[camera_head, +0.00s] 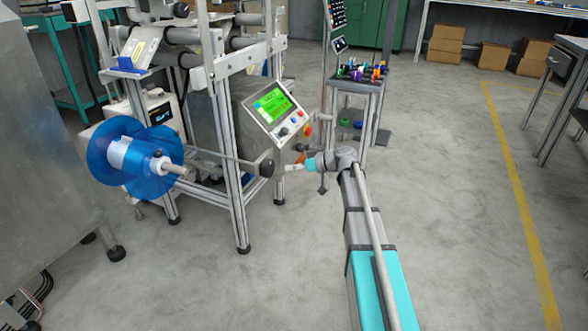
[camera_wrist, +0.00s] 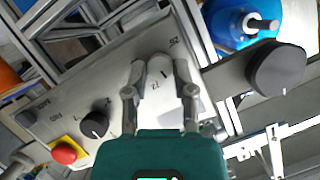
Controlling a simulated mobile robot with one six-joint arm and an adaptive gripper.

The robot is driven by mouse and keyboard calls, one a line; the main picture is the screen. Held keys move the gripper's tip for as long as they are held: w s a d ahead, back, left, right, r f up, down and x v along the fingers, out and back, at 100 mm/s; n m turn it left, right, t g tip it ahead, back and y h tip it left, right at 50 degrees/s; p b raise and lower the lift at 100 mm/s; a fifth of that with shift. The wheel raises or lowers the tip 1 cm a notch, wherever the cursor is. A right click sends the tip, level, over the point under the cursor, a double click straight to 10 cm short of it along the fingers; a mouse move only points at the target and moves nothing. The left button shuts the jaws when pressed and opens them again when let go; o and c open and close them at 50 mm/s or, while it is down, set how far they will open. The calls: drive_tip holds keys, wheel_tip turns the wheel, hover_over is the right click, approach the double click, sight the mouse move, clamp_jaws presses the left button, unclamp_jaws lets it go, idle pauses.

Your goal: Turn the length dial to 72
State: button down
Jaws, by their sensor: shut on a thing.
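The length dial (camera_wrist: 160,63) is a pale round knob on a light grey control panel (camera_wrist: 118,72) in the wrist view. Printed numbers 72 and 25 show on the panel close around it. My gripper (camera_wrist: 161,70) has one finger on each side of the dial and is shut on it. The fingers partly cover the dial, and I cannot read which number it points to. In the head view my gripper (camera_head: 296,166) reaches leftward to the machine below the green screen (camera_head: 273,104); the dial is not clear there.
A black dial (camera_wrist: 95,123) and a red button on yellow (camera_wrist: 64,153) sit on the same panel. A round black knob (camera_wrist: 275,68) on a bar stands close to my gripper, near the blue reel (camera_head: 135,155).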

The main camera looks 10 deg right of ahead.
drive_tip(key=shift+s+a, duration=0.1)
drive_tip(key=shift+a, duration=0.15)
drive_tip(key=c, duration=0.6)
unclamp_jaws()
drive_tip(key=shift+o, duration=0.8)
drive_tip(key=shift+d, duration=0.1)
drive_tip(key=s+r+m+g+h+p, duration=0.3)
drive_tip(key=s+h+p, duration=0.3)
drive_tip(key=s+p, duration=0.4)
drive_tip(key=s+r+m+g+h+p, duration=0.3)
drive_tip(key=s+r+h+p, duration=0.3)
drive_tip(key=s+p, duration=0.5)
drive_tip(key=s+m, duration=0.1)
drive_tip(key=s, duration=0.6)
drive_tip(key=shift+s+h, duration=0.3)
drive_tip(key=shift+s, duration=0.05)
